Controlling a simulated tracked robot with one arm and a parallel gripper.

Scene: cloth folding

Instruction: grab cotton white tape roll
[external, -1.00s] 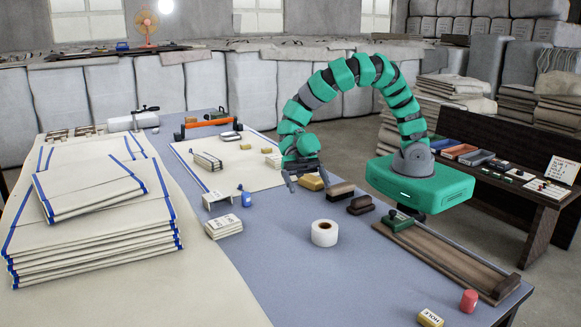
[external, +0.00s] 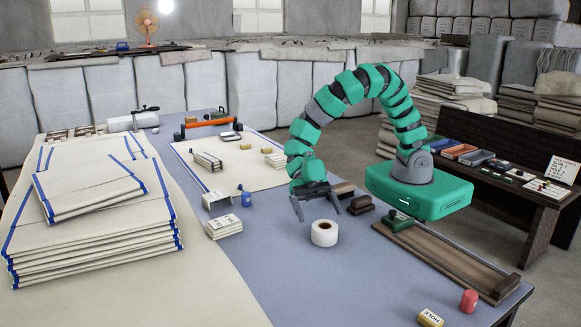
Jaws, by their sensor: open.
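The white tape roll (external: 324,234) stands on the blue-grey table top with its brown core facing up. My gripper (external: 318,215) is open and empty, with its fingers pointing down. In the picture its fingertips are just above the roll, one toward each side of it. I cannot tell the exact height or depth gap between them. Nothing hides the roll.
Dark brown blocks (external: 360,205) lie right of my gripper. A wooden rail board (external: 445,257) runs along the table's right side. A small cloth stack (external: 224,227) lies to the left, and large folded cloths (external: 95,240) beyond it. The table (external: 300,285) in front of the roll is clear.

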